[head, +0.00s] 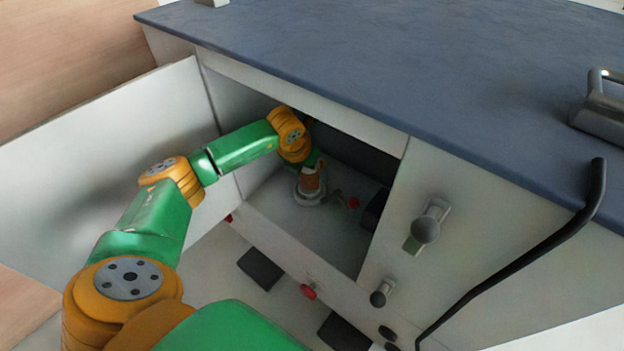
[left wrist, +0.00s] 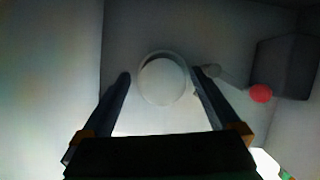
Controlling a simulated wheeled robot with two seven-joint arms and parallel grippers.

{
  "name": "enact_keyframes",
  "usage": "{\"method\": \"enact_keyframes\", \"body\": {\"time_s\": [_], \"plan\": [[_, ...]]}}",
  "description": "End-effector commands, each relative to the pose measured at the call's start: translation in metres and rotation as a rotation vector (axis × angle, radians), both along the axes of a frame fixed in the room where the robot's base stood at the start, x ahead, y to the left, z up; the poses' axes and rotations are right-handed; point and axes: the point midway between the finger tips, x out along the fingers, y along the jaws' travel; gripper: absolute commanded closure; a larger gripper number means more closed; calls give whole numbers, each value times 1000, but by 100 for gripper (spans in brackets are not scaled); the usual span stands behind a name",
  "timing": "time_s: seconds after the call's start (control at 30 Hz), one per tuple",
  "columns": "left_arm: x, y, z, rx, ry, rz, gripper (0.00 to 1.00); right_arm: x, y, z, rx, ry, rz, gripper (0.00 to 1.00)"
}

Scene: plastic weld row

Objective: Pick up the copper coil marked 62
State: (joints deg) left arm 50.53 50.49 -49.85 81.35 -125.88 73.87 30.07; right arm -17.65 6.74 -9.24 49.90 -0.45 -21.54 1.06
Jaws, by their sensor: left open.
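A pale round ring-shaped object (left wrist: 163,98) lies on the cabinet floor in the left wrist view, seen from above between my left fingers. It looks grey-white in this light; no copper colour or number 62 can be read on it. My left gripper (left wrist: 161,73) is open, with one finger on each side of the ring and nothing visibly clamped. In the head view my left arm reaches into the open cabinet, and my left gripper (head: 311,187) points down at its floor. The arm partly hides the spot there. My right gripper is not in view.
A small red piece (head: 353,203) and a dark box (head: 375,209) stand right of the gripper inside the cabinet. A grey item (left wrist: 213,71) lies close to the right finger. The open door (head: 100,150) is left of my arm; the blue worktop (head: 400,70) overhangs the opening.

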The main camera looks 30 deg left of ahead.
Motion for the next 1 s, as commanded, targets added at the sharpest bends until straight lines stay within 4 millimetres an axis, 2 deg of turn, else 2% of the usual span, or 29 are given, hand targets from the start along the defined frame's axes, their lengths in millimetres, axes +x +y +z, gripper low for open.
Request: {"method": "enact_keyframes", "body": {"time_s": [0.03, 0.17, 0.4, 0.43, 0.77, 0.8, 1.0], "plan": [[5, -2, -14, -3, 2, 2, 4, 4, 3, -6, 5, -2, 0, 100], [14, -2, -33, -2, 1, 1, 4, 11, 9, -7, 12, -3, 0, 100], [16, -1, -34, 0, 0, 0, 4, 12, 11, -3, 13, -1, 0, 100], [16, -1, -34, 0, 0, 0, 6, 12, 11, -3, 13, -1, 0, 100], [16, -1, -34, 0, 0, 1, 95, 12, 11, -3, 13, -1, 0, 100], [16, -1, -34, 0, 0, 1, 100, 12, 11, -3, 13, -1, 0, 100], [16, -1, -34, -1, -2, 1, 100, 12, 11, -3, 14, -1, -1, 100]]}}
